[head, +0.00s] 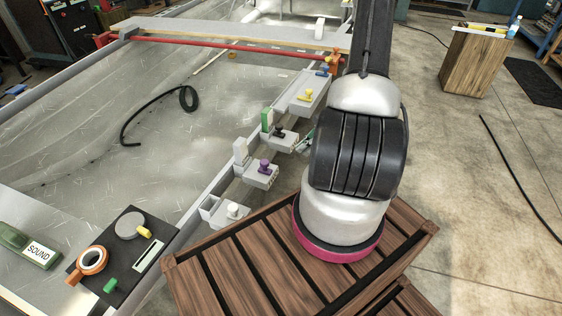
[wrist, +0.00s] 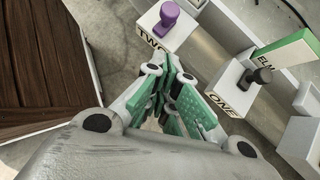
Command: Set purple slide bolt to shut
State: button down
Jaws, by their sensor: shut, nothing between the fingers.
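The purple slide bolt knob (head: 264,166) stands on a pale grey block labelled TWO, beside an upright pale plate (head: 240,152), along the hull's edge. In the wrist view the purple knob (wrist: 170,12) is at the top, on the block's upper face (wrist: 152,27). My gripper (wrist: 180,72) is shut and empty. Its green-padded fingers point towards the gap between block TWO and block ONE, apart from the purple knob. In the head view only a bit of my gripper (head: 306,142) shows, right of the knob; my arm hides the rest.
A black knob (wrist: 262,75) with a green plate (wrist: 285,56) sits on block ONE, close right of my gripper. A white knob (head: 233,210) and a yellow knob (head: 305,95) stand on other blocks along the edge. A slatted wooden crate (head: 215,262) lies below my arm.

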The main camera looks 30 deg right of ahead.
send_near(269, 169)
notch_tip(269, 169, down, 3)
jog(key=shift+w+a, duration=0.3)
jog(key=shift+a, duration=0.45)
jog(key=shift+w+a, duration=0.35)
jog(key=shift+a, duration=0.15)
jog(key=shift+w+a, duration=0.4)
jog(key=shift+w, duration=0.3)
jog(key=shift+w+a, duration=0.4)
jog(key=shift+w, duration=0.25)
jog(key=shift+w+a, duration=0.4)
jog(key=shift+w, duration=0.3)
jog(key=s+d+f+v, duration=0.1)
jog(key=f+v, duration=0.1)
jog(key=v, duration=1.1)
jog(key=shift+d, duration=0.35)
